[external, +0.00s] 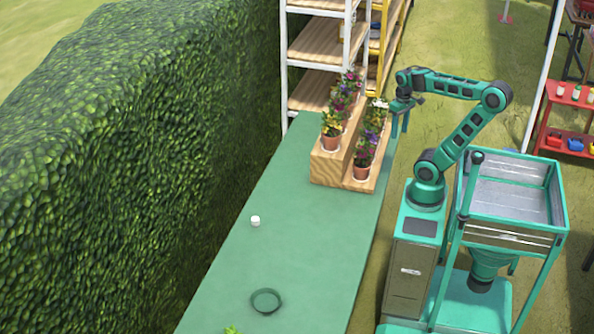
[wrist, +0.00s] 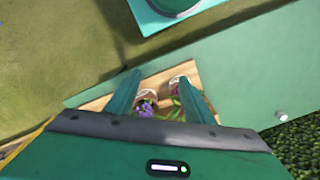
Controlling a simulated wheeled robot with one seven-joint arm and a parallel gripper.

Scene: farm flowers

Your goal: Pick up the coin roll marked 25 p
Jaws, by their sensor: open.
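A small white cylinder (external: 255,221) stands alone on the green table (external: 300,255). It also shows at the right of the wrist view (wrist: 282,115), next to the hedge. It is the only thing here that looks like a coin roll, and no marking on it can be read. My gripper (external: 400,124) is raised at the table's right side, beside the flower stand and well apart from the white cylinder. In the wrist view its two fingers (wrist: 160,92) are spread, with potted flowers below and nothing held between them.
A stepped wooden stand (external: 325,170) holds several potted flowers at the table's far end. A dark green round dish (external: 266,301) lies at the near end. A tall hedge (external: 150,160) borders the left side. The table around the white cylinder is clear.

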